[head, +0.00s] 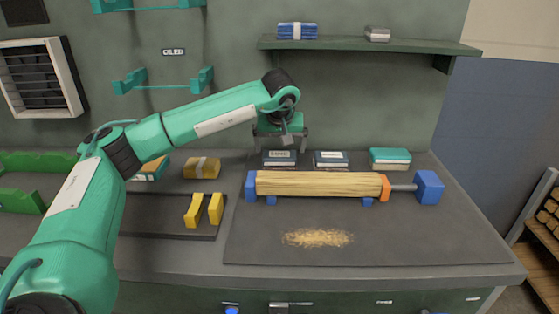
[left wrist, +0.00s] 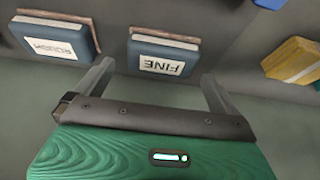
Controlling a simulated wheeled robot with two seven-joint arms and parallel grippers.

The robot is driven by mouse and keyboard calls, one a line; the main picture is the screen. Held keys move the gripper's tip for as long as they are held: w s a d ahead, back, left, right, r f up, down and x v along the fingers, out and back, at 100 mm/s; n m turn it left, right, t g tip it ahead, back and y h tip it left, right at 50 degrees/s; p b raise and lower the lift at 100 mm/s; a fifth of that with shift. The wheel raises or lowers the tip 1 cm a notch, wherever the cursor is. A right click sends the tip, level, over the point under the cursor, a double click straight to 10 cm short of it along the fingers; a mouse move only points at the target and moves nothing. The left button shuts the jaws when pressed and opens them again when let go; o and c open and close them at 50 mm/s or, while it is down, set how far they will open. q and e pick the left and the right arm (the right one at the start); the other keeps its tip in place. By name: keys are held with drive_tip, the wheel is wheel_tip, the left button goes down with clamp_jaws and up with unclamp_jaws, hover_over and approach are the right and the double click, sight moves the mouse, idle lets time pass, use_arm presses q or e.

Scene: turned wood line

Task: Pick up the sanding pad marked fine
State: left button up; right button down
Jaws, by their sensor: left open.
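The sanding pad marked FINE (left wrist: 163,56) is a dark blue block with a white label and a pale brown underside. In the head view this pad (head: 279,158) lies at the back of the bench, left of a similar pad. My left gripper (head: 284,142) is open and empty, pointing down just above and near the fine pad. In the left wrist view the pad shows beyond and between the fingertips (left wrist: 157,75), apart from them. My right gripper is not in view.
The pad marked ROUGH (left wrist: 57,43) lies beside the fine one; it also shows in the head view (head: 331,159). A teal box (head: 390,157) sits further right. A wooden cylinder (head: 318,184) in blue holders lies in front. A shelf (head: 350,43) hangs above.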

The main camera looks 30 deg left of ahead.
sight(280, 154)
use_arm(q)
drive_tip(key=x, duration=0.5)
drive_tip(key=shift+w+a, duration=0.1)
drive_tip(key=shift+a, duration=0.1)
drive_tip(key=c, duration=0.7)
drive_tip(key=shift+c, duration=0.2)
